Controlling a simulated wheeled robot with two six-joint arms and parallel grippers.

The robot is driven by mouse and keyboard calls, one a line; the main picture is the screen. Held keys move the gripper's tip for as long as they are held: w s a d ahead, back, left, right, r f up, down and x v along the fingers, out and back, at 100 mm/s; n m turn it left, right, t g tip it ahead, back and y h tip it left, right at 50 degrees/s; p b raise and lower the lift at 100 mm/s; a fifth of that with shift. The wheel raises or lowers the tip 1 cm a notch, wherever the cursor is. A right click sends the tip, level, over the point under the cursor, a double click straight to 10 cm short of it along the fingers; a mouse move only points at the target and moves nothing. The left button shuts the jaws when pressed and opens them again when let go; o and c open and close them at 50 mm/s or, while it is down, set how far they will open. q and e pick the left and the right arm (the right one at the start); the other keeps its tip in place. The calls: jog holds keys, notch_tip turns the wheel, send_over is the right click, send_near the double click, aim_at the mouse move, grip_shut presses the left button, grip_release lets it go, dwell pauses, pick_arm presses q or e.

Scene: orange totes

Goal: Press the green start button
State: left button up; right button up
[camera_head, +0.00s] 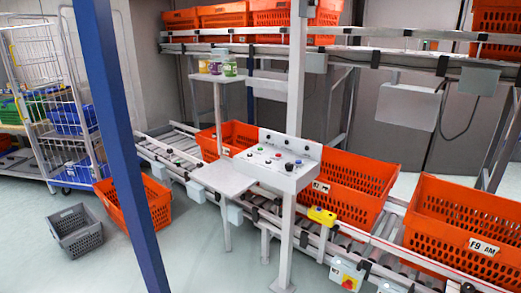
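A grey control panel (277,166) is fixed to a pale post above the roller conveyor, near the middle of the view. Its sloped top carries several small buttons and knobs, among them a dark knob (289,167) at the right. The buttons are too small here for me to tell surely which one is the green start button. Neither of my grippers is in view, and nothing touches the panel.
Orange totes (440,232) stand along the conveyor (258,208). A yellow box (321,215) sits on its rail right of the panel. A blue post (117,130) crosses the left side. A grey basket (77,233) and an orange tote (157,208) stand on the floor.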

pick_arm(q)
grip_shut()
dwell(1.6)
